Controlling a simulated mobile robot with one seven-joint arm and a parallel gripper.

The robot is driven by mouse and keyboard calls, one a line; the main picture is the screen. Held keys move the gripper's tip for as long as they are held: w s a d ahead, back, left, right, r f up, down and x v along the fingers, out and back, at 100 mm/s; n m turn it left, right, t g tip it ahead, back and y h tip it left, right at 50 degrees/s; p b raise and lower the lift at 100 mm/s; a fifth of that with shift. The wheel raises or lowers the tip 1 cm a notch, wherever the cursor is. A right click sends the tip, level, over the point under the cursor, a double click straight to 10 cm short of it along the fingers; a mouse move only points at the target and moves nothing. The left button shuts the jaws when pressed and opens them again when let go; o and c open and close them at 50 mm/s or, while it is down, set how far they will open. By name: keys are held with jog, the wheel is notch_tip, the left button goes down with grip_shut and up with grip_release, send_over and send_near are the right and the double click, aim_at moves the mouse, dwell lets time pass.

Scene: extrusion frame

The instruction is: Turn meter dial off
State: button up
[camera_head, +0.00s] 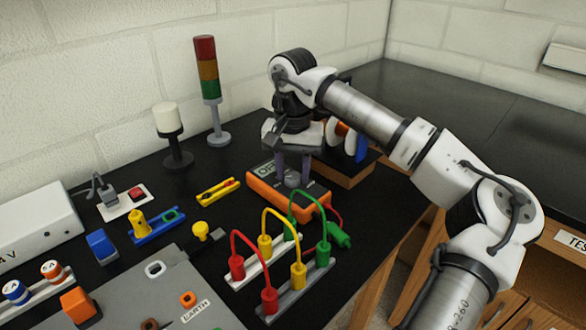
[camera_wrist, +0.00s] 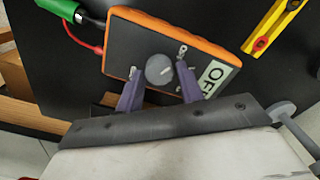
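The meter (camera_head: 284,198) is an orange-edged box with a dark face, lying on the black bench below my gripper. In the wrist view the meter (camera_wrist: 165,55) shows a grey round dial (camera_wrist: 159,69) with a light pointer mark, and a label (camera_wrist: 213,76) that seems to read OFF. My gripper (camera_wrist: 157,80) is open, with its two purple fingers apart on either side of the dial. In the head view my gripper (camera_head: 293,178) points down over the meter. I cannot tell whether the fingers touch the dial.
Red, yellow and green leads (camera_head: 268,225) arch between terminal strips in front of the meter. A green plug (camera_head: 340,235) lies at its right. A yellow tool (camera_head: 217,192) lies left of it. A signal tower (camera_head: 207,85) stands behind. Spools (camera_head: 345,137) sit behind right.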

aim_at(293, 175)
jog(key=shift+o, duration=1.3)
jog(key=shift+r, duration=0.1)
notch_tip(293, 175, up, 14)
jog(key=shift+f, duration=0.2)
